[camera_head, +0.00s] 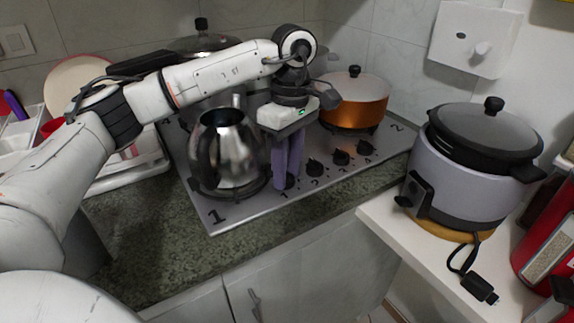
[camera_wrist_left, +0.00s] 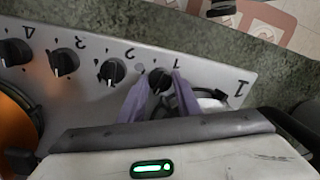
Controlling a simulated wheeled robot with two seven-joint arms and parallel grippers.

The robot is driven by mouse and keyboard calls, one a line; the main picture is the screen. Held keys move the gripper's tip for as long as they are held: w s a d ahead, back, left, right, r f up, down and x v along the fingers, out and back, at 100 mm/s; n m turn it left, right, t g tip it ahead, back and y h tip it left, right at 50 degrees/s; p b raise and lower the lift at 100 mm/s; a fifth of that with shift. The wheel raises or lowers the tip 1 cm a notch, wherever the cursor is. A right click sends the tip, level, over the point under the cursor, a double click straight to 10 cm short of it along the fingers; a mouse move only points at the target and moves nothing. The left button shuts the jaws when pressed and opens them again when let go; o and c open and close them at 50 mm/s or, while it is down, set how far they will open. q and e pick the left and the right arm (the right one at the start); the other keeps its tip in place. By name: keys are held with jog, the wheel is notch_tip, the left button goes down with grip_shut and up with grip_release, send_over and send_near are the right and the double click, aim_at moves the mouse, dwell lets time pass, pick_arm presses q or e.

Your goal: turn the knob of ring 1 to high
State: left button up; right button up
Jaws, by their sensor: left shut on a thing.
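The ring 1 knob (camera_wrist_left: 159,80) is black and round, on the front strip of the grey stove (camera_head: 219,215). It sits between the two purple fingers of my left gripper (camera_head: 286,182), which is shut on it from above. In the head view the fingers hide most of the knob. Three other black knobs, for ring 2 (camera_head: 314,168), ring 3 (camera_head: 341,157) and ring 4 (camera_head: 365,147), stand in a row to the right. My right gripper is not in view.
A steel kettle (camera_head: 232,158) stands on ring 1, close to the left of my gripper. A copper pot (camera_head: 355,104) is behind to the right. A grey cooker (camera_head: 452,179) stands on the white shelf. The granite counter edge (camera_head: 290,221) in front is clear.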

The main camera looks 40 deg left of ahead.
pick_arm(q)
jog(key=m, duration=0.3)
jog(key=shift+m+p, duration=0.3)
jog(key=shift+m, duration=1.4)
jog(key=o, duration=1.1)
jog(key=shift+s, duration=0.1)
jog(key=shift+c, duration=0.2)
